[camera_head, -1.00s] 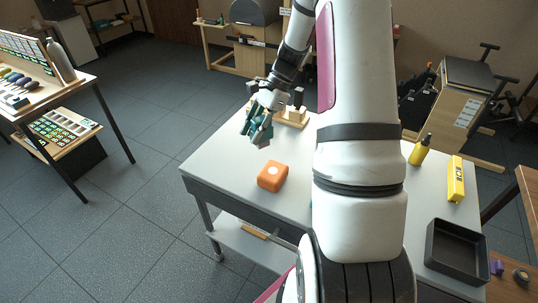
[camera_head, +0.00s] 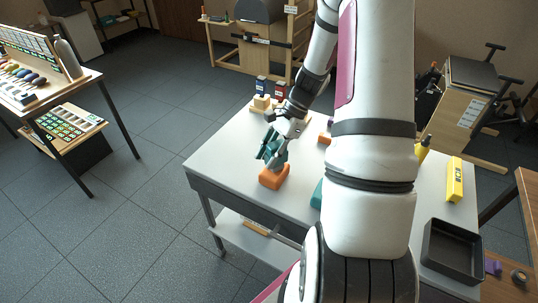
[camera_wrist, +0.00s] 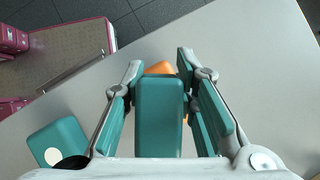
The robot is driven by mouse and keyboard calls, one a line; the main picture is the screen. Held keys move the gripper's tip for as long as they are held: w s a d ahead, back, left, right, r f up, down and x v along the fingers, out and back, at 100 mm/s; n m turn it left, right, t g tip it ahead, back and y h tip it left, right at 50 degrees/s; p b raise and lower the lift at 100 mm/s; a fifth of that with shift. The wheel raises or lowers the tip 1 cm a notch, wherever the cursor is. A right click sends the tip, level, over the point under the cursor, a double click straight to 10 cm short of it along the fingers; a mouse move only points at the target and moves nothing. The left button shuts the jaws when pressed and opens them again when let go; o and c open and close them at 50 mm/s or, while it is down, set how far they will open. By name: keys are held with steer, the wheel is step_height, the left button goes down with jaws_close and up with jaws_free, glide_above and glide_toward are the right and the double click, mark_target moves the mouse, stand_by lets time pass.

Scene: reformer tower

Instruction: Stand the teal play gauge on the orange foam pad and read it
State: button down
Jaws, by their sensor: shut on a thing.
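The orange foam pad (camera_head: 273,178) lies near the left front of the grey table. My gripper (camera_head: 270,151) is directly above it, pointing down, and covers part of its top. In the wrist view, the teal play gauge (camera_wrist: 160,115) is a teal block between my fingers, which are shut on it. The orange pad (camera_wrist: 158,68) shows just beyond it, mostly hidden. I cannot tell whether the gauge touches the pad. The gauge's face and reading are not visible.
A teal pad (camera_head: 316,195) with a white dot, also in the wrist view (camera_wrist: 58,143), lies beside the gauge. A wooden stand (camera_head: 262,104), yellow bottle (camera_head: 422,150), yellow bar (camera_head: 454,180) and black tray (camera_head: 452,252) are on the table. The left front is clear.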

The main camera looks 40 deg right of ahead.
steer(key=shift+f, duration=0.1)
steer(key=c, duration=1.3)
jaws_free()
steer(key=w+v, duration=0.1)
steer(key=v, duration=1.1)
steer(key=s+a+r+n+h, duration=0.4)
steer(key=a+r+n, duration=0.4)
steer(key=a+r, duration=0.45)
steer(key=s+a+r+n+t+h, duration=0.2)
steer(key=s+a+r+n+t, duration=0.1)
steer(key=s+a+n, duration=0.8)
steer(key=shift+s+a+n+h, duration=0.35)
steer(key=shift+n+h, duration=0.05)
